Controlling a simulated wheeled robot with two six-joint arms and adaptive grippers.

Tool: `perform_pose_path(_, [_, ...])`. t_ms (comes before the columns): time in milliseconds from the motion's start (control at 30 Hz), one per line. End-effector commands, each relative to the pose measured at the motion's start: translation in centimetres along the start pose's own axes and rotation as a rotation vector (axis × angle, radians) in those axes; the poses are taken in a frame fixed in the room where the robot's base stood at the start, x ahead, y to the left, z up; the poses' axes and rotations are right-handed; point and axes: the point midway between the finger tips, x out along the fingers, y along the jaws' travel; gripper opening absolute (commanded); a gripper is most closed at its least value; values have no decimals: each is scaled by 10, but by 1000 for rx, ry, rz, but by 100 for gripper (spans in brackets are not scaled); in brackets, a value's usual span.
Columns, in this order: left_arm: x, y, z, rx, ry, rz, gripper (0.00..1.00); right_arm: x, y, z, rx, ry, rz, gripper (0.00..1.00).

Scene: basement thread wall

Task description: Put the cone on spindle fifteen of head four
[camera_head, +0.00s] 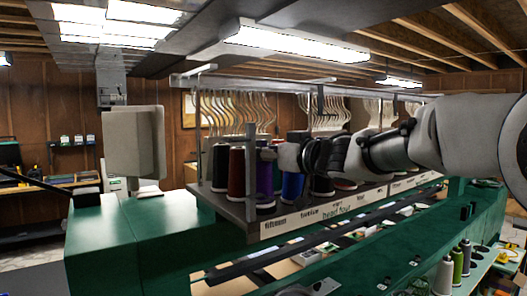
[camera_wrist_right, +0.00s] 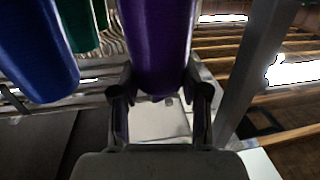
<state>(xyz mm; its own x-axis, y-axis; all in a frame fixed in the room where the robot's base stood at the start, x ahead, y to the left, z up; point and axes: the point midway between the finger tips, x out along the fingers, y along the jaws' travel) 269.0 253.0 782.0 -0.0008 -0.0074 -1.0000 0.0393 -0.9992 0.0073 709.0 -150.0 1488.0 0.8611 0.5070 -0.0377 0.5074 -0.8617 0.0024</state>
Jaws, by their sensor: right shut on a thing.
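A purple cone (camera_head: 264,183) stands upright at the near left corner of the thread rack (camera_head: 250,228), just above the label "fifteen" (camera_head: 275,223). My right gripper (camera_head: 268,154) reaches in from the right and is shut on this cone near its top. In the right wrist view the purple cone (camera_wrist_right: 158,45) sits between the two fingers of my right gripper (camera_wrist_right: 158,95). The label "head four" (camera_head: 337,212) is on the rack's front edge. The spindle under the cone is hidden, and I cannot tell how fully the cone is seated. My left gripper is not in view.
A dark red cone (camera_head: 236,172) and a black cone (camera_head: 220,168) stand left of the purple one. A blue cone (camera_head: 292,186) stands close on its right. A grey upright post (camera_head: 251,175) is right beside the purple cone. Several cones stand on the lower right shelf.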

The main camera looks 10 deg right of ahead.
Motion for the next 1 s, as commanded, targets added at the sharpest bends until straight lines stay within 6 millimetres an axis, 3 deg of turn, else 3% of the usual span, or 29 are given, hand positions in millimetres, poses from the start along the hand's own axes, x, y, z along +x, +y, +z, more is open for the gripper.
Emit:
perform_pose_path(767, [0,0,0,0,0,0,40,-1,0,4,0,2,0,0])
perform_pose_path(800, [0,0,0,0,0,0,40,-1,0,4,0,2,0,56])
perform_pose_path(867, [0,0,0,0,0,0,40,-1,0,4,0,2,0,75])
perform_pose_path(1000, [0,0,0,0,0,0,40,-1,0,5,0,1,0,75])
